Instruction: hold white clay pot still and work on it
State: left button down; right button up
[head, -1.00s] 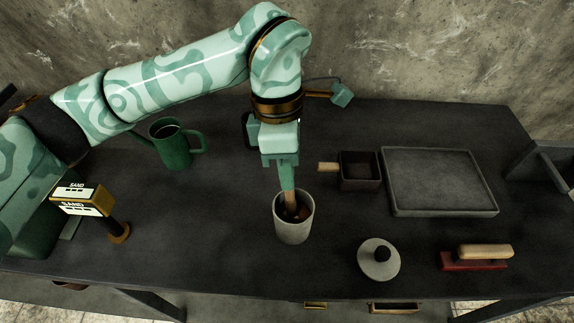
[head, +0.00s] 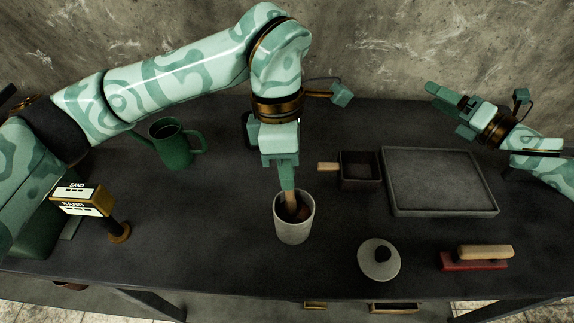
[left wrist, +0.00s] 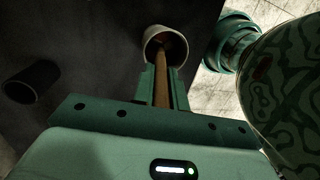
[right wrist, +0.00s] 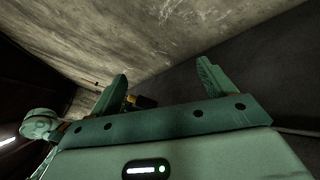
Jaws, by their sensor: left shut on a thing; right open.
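The white clay pot (head: 293,225) stands upright and open on the dark table in the head view. It also shows in the left wrist view (left wrist: 155,33). My left gripper (head: 287,188) points down over the pot and is shut on a wooden stick (left wrist: 162,85). The stick's lower end is inside the pot, where something dark and reddish partly shows; its tip is hidden. My right gripper (head: 445,98) is open and empty, raised near the back right of the table. Its two fingers stand apart in the right wrist view (right wrist: 162,78).
A round pale lid (head: 372,267) with a dark knob lies right of the pot. A red-based brush-like block (head: 473,264), a grey tray (head: 440,208) and a small dark box (head: 359,184) sit further right. A green jug (head: 176,155) and a SAND sign (head: 82,202) are left.

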jog(key=s+a+f+n+g+y, duration=0.2)
jog(key=s+a+n+g, duration=0.15)
jog(key=a+n, duration=0.2)
jog(key=s+a+f+n+g+y, duration=0.1)
jog(key=s+a+f+n+g, duration=0.2)
jog(key=s+a+n, duration=0.3)
jog(key=n+g, duration=0.7)
jog(key=n, duration=0.1)
send_near(291, 231)
jog(key=shift+m, duration=0.25)
jog(key=w+f, duration=0.1)
jog(key=w+d+f, duration=0.1)
jog(key=w+f, duration=0.1)
jog(key=shift+w+d+f, duration=0.1)
jog(key=shift+w+f, duration=0.1)
jog(key=x, duration=0.9)
jog(key=shift+a, duration=0.35)
jog(key=c, duration=0.7)
jog(key=o, duration=0.8)
